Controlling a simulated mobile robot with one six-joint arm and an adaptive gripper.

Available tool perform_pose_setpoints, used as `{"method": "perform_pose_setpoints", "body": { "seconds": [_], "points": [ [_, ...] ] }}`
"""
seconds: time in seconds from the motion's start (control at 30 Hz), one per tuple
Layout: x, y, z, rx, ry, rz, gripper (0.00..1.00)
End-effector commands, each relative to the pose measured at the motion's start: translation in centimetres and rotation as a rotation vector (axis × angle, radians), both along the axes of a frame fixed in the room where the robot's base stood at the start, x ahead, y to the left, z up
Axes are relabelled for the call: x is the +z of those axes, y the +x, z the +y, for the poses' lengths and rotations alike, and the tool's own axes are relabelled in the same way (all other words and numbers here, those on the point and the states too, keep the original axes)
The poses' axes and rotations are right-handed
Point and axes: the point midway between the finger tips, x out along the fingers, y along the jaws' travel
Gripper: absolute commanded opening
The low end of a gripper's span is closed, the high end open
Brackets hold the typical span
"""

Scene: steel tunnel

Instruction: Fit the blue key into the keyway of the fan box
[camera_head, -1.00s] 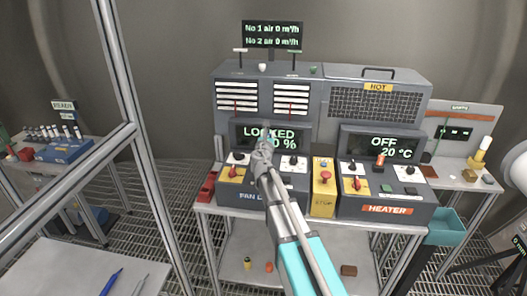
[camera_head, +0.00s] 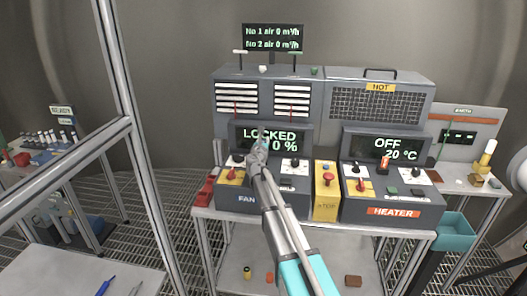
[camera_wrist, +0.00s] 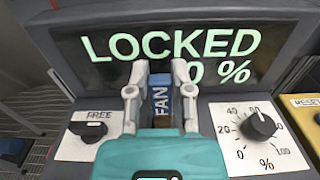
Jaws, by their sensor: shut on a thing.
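My gripper (camera_wrist: 160,100) is shut on the blue key (camera_wrist: 161,98), which carries the word FAN and sits between the two fingers in the wrist view. In the head view my gripper (camera_head: 260,150) is in front of the fan box (camera_head: 297,183), overlapping its LOCKED display. The fan box panel shows a black switch (camera_wrist: 90,130) marked FREE left of my gripper and a round % dial (camera_wrist: 259,127) right of it. The keyway is not visible; my gripper covers the panel between these controls. I cannot tell whether the key touches the box.
A yellow stop box (camera_head: 326,205) stands right of the fan box, then the heater box (camera_head: 358,205). A red object (camera_head: 205,190) lies left of the fan box. A metal frame post (camera_head: 125,90) rises on the left. A teal bin (camera_head: 453,229) hangs at the right.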

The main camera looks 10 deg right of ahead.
Motion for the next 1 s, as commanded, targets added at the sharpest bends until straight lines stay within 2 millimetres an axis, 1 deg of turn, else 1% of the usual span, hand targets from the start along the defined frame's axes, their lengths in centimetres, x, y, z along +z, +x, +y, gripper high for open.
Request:
{"method": "perform_pose_setpoints", "body": {
  "seconds": [0.3,0.47,0.73,0.87,1.0],
  "points": [
    [-0.2,0.2,0.0,0.0,0.0,0.0,0.0],
    [-1.3,0.9,0.0,0.0,0.0,0.0,0.0],
    [-3.5,0.8,0.0,-0.001,0.0,0.0,0.0],
    [-4.0,0.8,0.0,-0.001,0.0,0.0,0.0],
    [-4.0,0.8,0.0,-0.001,0.0,0.0,0.0]
  ]
}}
